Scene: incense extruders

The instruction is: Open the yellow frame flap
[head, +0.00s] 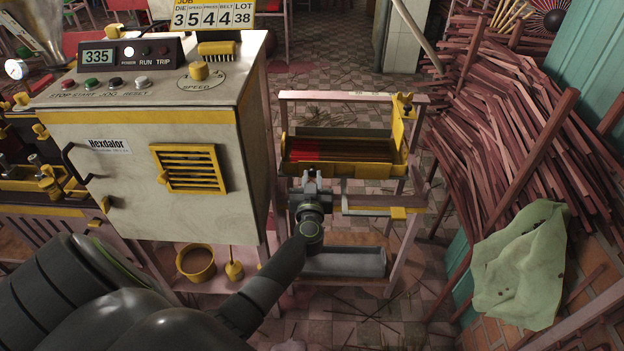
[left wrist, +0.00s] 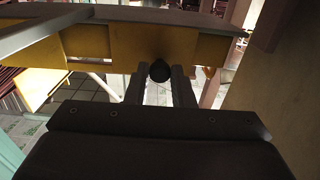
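The yellow frame flap (head: 350,170) is the front panel of the yellow frame on the pink stand, right of the machine cabinet. In the left wrist view the yellow panel (left wrist: 195,50) runs across the top, with a dark tapered knob (left wrist: 160,72) near its lower edge. My left gripper (head: 311,178) is at the left part of the frame's front. In the wrist view my left gripper (left wrist: 160,84) is open, its fingertips on either side of the knob with the floor showing between them. I cannot tell whether they touch it. My right gripper is not in view.
Red sticks (head: 320,149) lie in the frame. The cream cabinet (head: 160,150) stands close at left. A grey roller or tray (head: 345,262) is low in the stand. Piled brown sticks (head: 520,110) and a green cloth (head: 520,265) are at right.

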